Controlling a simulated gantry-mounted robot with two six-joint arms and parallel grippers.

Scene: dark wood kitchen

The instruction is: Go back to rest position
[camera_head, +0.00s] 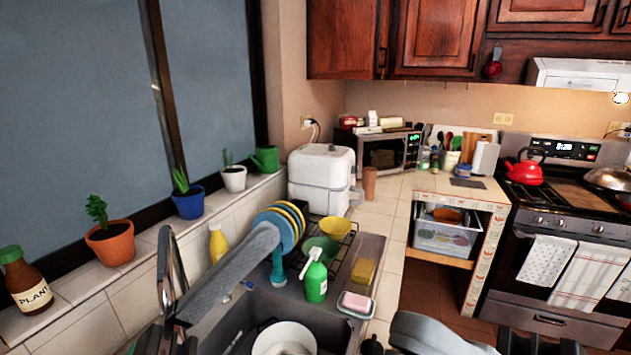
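My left arm's grey link slants across the sink at the lower left. Dark parts of my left gripper (168,342) show at the bottom edge, near the chrome faucet; its fingers cannot be made out. My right arm's grey link lies low at the bottom right. Dark parts of my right gripper (535,343) are cut off by the bottom edge, so its opening is hidden. I see nothing held in the visible part of either gripper.
The sink (235,325) holds a white dish (284,338). Beside it are a green soap bottle (316,282), a soap dish (356,304), a yellow sponge (363,271) and a rack with plates (278,226). Potted plants line the windowsill. The stove (555,220) stands right.

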